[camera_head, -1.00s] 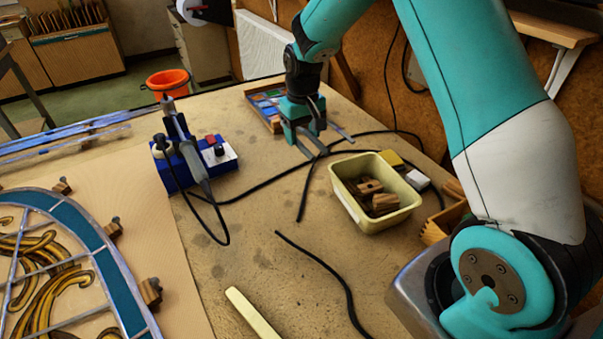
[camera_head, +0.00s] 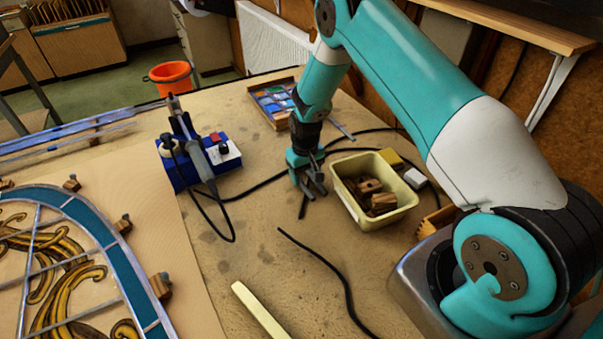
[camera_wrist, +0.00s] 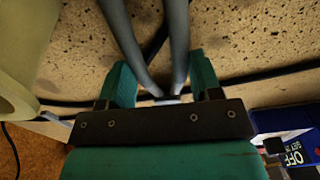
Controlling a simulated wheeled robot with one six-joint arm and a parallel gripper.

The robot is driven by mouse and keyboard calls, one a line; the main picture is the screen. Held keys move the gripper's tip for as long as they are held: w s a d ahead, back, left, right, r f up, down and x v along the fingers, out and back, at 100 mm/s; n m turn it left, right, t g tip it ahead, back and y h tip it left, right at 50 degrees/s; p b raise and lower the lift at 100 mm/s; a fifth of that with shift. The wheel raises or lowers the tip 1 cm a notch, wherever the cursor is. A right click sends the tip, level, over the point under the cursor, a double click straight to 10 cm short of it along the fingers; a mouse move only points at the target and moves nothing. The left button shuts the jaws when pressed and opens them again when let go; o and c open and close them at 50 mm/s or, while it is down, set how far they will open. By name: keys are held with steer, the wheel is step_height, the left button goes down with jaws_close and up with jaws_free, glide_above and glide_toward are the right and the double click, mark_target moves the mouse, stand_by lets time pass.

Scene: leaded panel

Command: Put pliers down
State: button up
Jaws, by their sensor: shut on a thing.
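My gripper (camera_head: 307,182) is beside the left side of the cream tub, low over the bench. It is shut on the pliers. In the wrist view, the two grey handles of the pliers (camera_wrist: 178,45) run between the teal fingers of my gripper (camera_wrist: 162,82), spread in a narrow V toward the top of the picture. In the head view the pliers are small and mostly hidden by the gripper. I cannot tell whether they touch the bench (camera_head: 235,290).
The cream tub (camera_head: 349,199) with wooden blocks is close on the right. A blue soldering station (camera_head: 228,166) with its iron stands left. Black cable (camera_head: 330,262) crosses the bench. The stained-glass panel (camera_head: 97,222) lies at left.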

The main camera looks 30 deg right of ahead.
steer(key=shift+f, duration=0.2)
steer(key=o, duration=1)
steer(key=shift+o, duration=0.2)
steer(key=shift+r, duration=0.15)
